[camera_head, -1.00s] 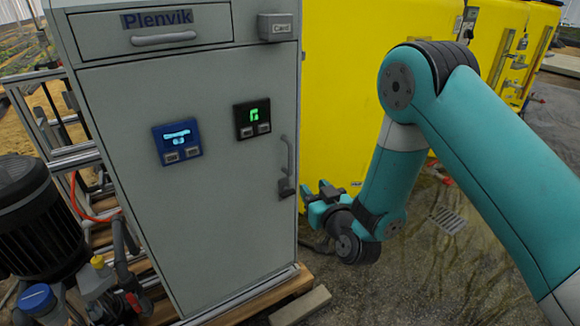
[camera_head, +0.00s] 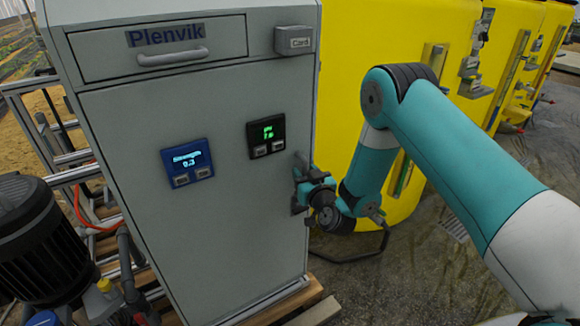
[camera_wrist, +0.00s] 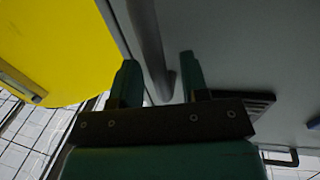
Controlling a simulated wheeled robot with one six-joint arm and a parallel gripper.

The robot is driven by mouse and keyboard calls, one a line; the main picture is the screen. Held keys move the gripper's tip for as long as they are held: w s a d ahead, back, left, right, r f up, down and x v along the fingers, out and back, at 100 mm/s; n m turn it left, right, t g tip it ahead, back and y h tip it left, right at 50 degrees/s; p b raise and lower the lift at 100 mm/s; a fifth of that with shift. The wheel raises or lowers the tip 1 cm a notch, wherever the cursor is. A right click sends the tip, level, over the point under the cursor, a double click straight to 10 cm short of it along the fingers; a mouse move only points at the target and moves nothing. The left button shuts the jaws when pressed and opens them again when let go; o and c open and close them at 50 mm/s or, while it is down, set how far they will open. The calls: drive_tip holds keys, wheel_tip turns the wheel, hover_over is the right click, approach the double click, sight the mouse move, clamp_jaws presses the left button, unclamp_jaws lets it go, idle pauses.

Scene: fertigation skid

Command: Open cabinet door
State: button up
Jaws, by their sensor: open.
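The grey cabinet door (camera_head: 200,240) fills the left middle of the head view and looks closed. Its vertical bar handle (camera_head: 299,160) is near the door's right edge, partly hidden by my gripper. My gripper (camera_head: 305,178) is at the handle. In the wrist view, my open gripper (camera_wrist: 160,80) has one finger on each side of the handle bar (camera_wrist: 150,50). The fingers are not closed on it; whether either touches it I cannot tell.
A drawer (camera_head: 165,48) marked Plenvik and a Card box (camera_head: 293,40) are above the door. Two small displays, blue (camera_head: 187,162) and black (camera_head: 266,136), are on its front. A yellow tank (camera_head: 380,60) stands right behind. A dark motor (camera_head: 45,240) is at left.

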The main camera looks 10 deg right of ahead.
drive_tip(key=shift+w, duration=0.35)
clamp_jaws()
